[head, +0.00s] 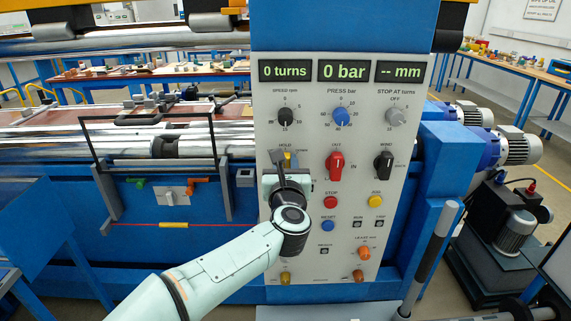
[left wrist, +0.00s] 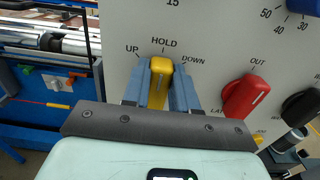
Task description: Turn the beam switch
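The beam switch is a yellow knob (left wrist: 160,82) on the light panel, with UP, HOLD and DOWN printed around its top. It points up at HOLD. In the head view the knob (head: 290,157) is partly covered by my left gripper (head: 287,165), whose arm comes in from below. In the left wrist view the two blue-grey fingers of the left gripper (left wrist: 161,88) stand on both sides of the knob. The knob fills the gap between them, and the gripper looks shut on it. My right gripper is in neither view.
Below are the red STOP button (head: 330,202), blue RESET button (head: 327,225) and yellow JOG button (head: 376,201). A black frame (head: 150,118) with rollers stands left of the panel.

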